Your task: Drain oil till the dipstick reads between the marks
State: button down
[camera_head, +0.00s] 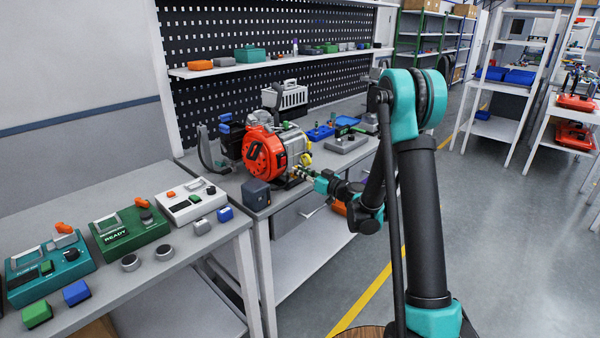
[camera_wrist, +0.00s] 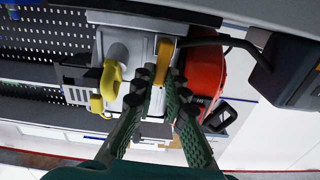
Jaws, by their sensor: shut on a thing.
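A small engine with a red round cover (camera_head: 265,152) and a grey body stands on the workbench. In the wrist view its red cover (camera_wrist: 205,72) is at the right and its grey block (camera_wrist: 118,45) at the left. My gripper (camera_head: 308,174) is at the engine's lower front side. In the wrist view its green fingers (camera_wrist: 164,88) are closed around a narrow orange-yellow piece (camera_wrist: 163,58) on the engine; their contact is partly hidden. A yellow loop handle (camera_wrist: 110,82) sits left of the fingers, apart from them. No dipstick marks or oil level can be read.
A dark box (camera_head: 256,193) stands by the engine at the bench's front edge; it also shows in the wrist view (camera_wrist: 288,70). Blue trays (camera_head: 322,132) lie behind, to the right. A left table holds a green READY device (camera_head: 130,236) and several others.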

dwell(0.4)
jog(key=m, duration=0.4)
jog(key=shift+w+d+f, duration=0.15)
jog(key=shift+w+d, duration=0.25)
jog(key=m, duration=0.5)
jog(key=shift+w+d+f, duration=0.3)
jog(key=shift+w+f, duration=0.1)
jog(key=m, duration=0.2)
jog(key=f+m, duration=0.1)
jog(key=m, duration=0.1)
jog(key=shift+w+d, duration=0.2)
jog(key=shift+f+m, duration=0.25)
jog(key=shift+m, duration=0.75)
jog(key=shift+f+m, duration=0.25)
jog(key=shift+m, duration=0.75)
jog(key=c, duration=1.5)
grip_release()
jog(key=shift+w, duration=0.1)
jog(key=shift+c, duration=0.2)
